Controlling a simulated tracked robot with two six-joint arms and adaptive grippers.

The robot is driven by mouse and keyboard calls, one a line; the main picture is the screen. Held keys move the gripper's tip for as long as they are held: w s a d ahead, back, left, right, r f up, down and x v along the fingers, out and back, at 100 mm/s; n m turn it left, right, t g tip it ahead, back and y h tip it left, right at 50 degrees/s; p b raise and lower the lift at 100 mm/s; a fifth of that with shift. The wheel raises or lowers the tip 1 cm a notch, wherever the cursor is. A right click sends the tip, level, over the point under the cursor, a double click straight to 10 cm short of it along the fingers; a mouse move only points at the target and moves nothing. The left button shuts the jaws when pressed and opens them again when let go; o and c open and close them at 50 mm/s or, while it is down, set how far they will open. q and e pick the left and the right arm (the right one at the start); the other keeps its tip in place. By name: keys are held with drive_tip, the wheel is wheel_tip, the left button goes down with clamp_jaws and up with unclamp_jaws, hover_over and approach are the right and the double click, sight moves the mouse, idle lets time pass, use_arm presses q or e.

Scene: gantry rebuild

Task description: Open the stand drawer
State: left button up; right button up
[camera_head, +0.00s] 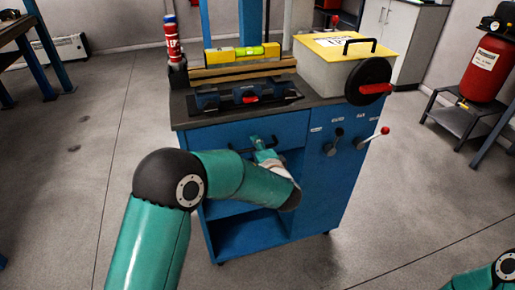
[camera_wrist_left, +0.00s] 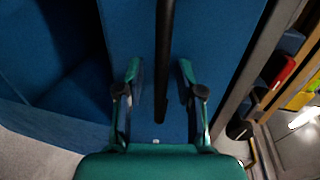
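The blue stand (camera_head: 335,180) has a drawer (camera_head: 225,136) under its dark top, and the drawer front looks flush with the stand. A black bar handle (camera_head: 238,151) runs across the drawer front. My left gripper (camera_head: 264,152) is at the handle, partly hidden by my own arm in the head view. In the left wrist view the gripper (camera_wrist_left: 159,78) is open, with one finger on each side of the handle (camera_wrist_left: 163,55). Gaps show between the bar and both fingers. The drawer front (camera_wrist_left: 215,35) lies behind them. My right gripper is out of view.
On the stand top are a yellow level (camera_head: 236,53), a dark tool tray (camera_head: 245,93), a red bottle (camera_head: 172,43) and a yellow-lidded box (camera_head: 340,65). Levers (camera_head: 372,137) stick out to the right. An open shelf (camera_head: 240,232) lies below the drawer.

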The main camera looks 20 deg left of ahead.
use_arm(q)
clamp_jaws()
